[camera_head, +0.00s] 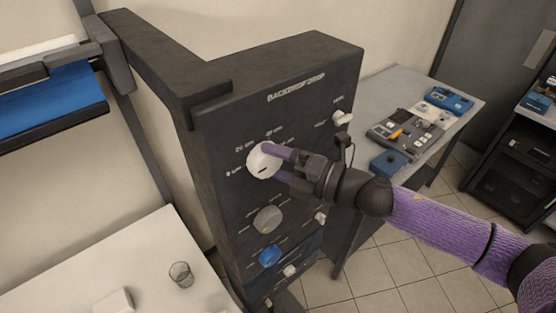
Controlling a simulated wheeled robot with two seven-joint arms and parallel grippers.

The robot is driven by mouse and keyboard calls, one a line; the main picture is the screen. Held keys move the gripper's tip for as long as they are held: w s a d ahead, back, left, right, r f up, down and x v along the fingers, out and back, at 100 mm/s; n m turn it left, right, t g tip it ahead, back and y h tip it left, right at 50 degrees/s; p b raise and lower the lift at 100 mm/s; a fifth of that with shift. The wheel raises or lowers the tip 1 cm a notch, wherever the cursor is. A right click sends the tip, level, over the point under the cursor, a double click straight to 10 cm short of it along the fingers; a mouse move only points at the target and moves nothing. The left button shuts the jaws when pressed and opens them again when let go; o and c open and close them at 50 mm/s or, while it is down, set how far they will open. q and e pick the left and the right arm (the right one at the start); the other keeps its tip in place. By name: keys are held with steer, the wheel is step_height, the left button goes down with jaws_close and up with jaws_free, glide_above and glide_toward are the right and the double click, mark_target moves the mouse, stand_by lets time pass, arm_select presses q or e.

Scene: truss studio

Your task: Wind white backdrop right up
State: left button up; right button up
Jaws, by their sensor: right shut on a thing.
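A dark backdrop control panel (222,125) stands upright in the middle of the head view. Its white knob (259,163) is at the upper left of the panel face. My right gripper (275,163) is shut on the white knob, with its purple fingers around the knob's edge. The rolled backdrops hang at the upper left: a white roll (38,48) and a blue roll (52,88) below it. My left gripper is not in view.
A grey knob (268,219) and a blue knob (270,256) sit below the white one. A small white switch (342,118) is at the panel's upper right. A white table (150,250) with a glass (181,274) is at left. A grey table (398,82) holding devices is behind my arm.

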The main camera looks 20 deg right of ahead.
mark_target(275, 166)
steer(key=o, duration=0.9)
steer(key=shift+s+d+f, duration=0.1)
steer(key=shift+d, duration=0.05)
steer(key=b+v, duration=0.2)
steer(key=v, duration=0.1)
steer(key=b+v, duration=0.1)
steer(key=shift+s+d+f, duration=0.15)
steer(key=shift+f, duration=0.2)
steer(key=v, duration=0.5)
steer(key=shift+r+b, duration=0.4)
